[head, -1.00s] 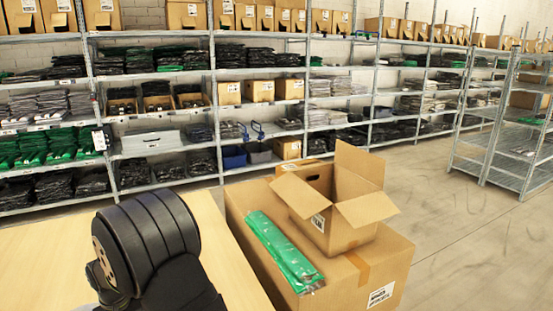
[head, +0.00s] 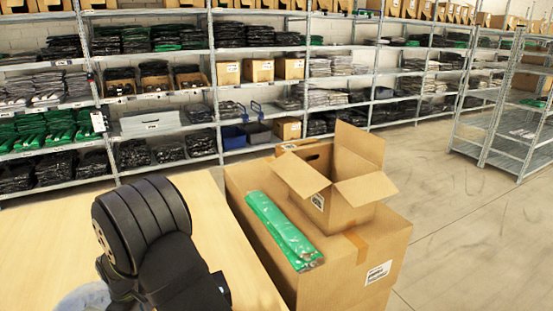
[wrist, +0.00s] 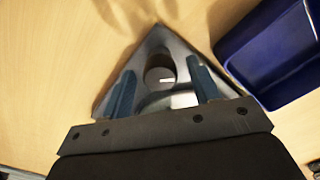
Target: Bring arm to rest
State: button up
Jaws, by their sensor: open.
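My gripper (wrist: 160,80) shows in the wrist view with its two blue-grey fingers apart and nothing visibly held between them. It points towards the pale wooden tabletop (wrist: 55,60). A grey, roughly triangular metal piece with a round dark opening shows behind the fingers; I cannot tell what it is. In the head view my black arm is folded over the table (head: 215,235) at lower left, and the gripper itself is out of that view.
A dark blue bin (wrist: 270,50) is right of the gripper. A green packaged garment (head: 283,230) lies on a large closed carton (head: 335,270), beside a smaller open box (head: 345,195).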

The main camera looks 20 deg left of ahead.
jog(key=shift+n, duration=0.9)
notch_tip(320, 180, up, 9)
jog(key=shift+r, duration=0.1)
jog(key=shift+o, duration=0.2)
jog(key=o, duration=0.9)
jog(key=s+d+r+m+g+y, duration=0.1)
jog(key=s+r+m+y, duration=0.1)
jog(key=r+m, duration=0.55)
jog(key=s+d+r+m+y, duration=0.1)
jog(key=s+r+m+y, duration=0.3)
jog(key=r, duration=0.7)
jog(key=shift+m+h, duration=0.65)
jog(key=shift+h, duration=0.15)
jog(key=x, duration=0.3)
jog(key=w+x, duration=0.1)
jog(key=x, duration=0.5)
jog(key=shift+w+a+f, duration=0.15)
jog(key=shift+a+f, duration=0.2)
